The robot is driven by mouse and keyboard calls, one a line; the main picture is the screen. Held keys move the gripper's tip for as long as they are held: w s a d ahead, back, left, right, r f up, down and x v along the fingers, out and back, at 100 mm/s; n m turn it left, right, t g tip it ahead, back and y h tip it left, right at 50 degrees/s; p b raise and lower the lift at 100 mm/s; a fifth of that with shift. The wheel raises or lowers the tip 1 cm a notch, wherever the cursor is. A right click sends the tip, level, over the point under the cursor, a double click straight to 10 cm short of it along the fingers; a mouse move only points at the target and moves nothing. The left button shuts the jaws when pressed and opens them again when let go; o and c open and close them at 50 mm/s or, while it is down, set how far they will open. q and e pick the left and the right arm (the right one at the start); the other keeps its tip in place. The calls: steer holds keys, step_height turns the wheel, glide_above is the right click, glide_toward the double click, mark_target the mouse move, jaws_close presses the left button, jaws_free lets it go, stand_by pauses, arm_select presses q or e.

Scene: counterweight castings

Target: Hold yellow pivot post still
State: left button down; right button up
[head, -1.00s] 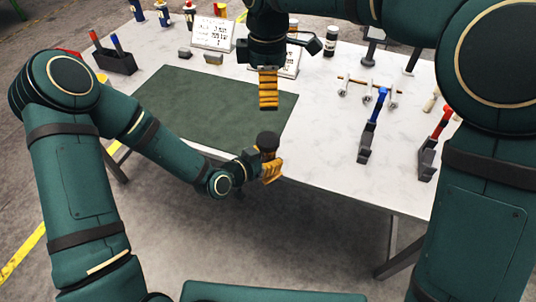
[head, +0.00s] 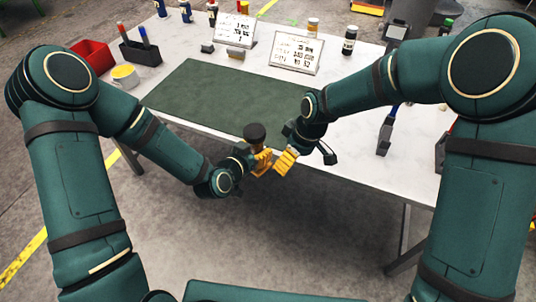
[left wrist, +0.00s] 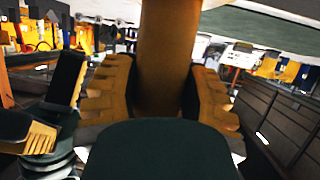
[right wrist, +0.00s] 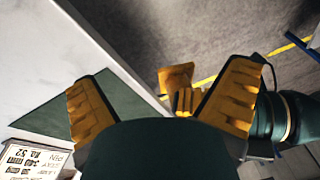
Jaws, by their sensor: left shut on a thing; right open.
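The yellow pivot post (head: 257,147) has a dark round cap and stands roughly upright in front of the table's front edge. My left gripper (head: 262,163) is shut on it, below the cap. In the left wrist view the post (left wrist: 167,60) rises as an orange-brown column between the two ribbed fingers; its ends are hidden there. My right gripper (head: 285,160) is just right of the post in the head view, open and empty. In the right wrist view its fingers are spread, with a small yellow piece (right wrist: 176,78) beyond them; whether this is post or left finger I cannot tell.
A green mat (head: 215,95) lies bare on the white table (head: 335,165). Tools at the right are partly hidden by my right arm.

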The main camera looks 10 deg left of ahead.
arm_select(q)
steer(key=a+r+n+t+y, duration=0.1)
steer(key=a+n+y, duration=0.3)
steer(key=a, duration=0.4)
steer(key=shift+w+a+y, duration=0.15)
steer(key=shift+a+y, duration=0.15)
steer(key=shift+y, duration=0.5)
arm_select(e)
steer(key=s+d+f+m+t, duration=0.1)
steer(key=s+d+f+m, duration=0.3)
steer(key=s+f+m, duration=0.2)
steer(key=s+d+f+m+t+y, duration=0.1)
steer(key=s+d+f+m, duration=0.4)
steer(key=s+f+m, duration=0.2)
step_height(320, 180, down, 2)
steer(key=shift+s+d+f, duration=0.2)
steer(key=shift+s+f, duration=0.05)
steer(key=shift+s, duration=0.45)
arm_select(q)
steer(key=shift+r, duration=0.1)
arm_select(e)
steer(key=c, duration=0.9)
arm_select(q)
steer(key=shift+w+d, duration=0.1)
steer(key=shift+w, duration=0.05)
arm_select(e)
steer(key=shift+w, duration=0.1)
steer(key=shift+c, duration=0.2)
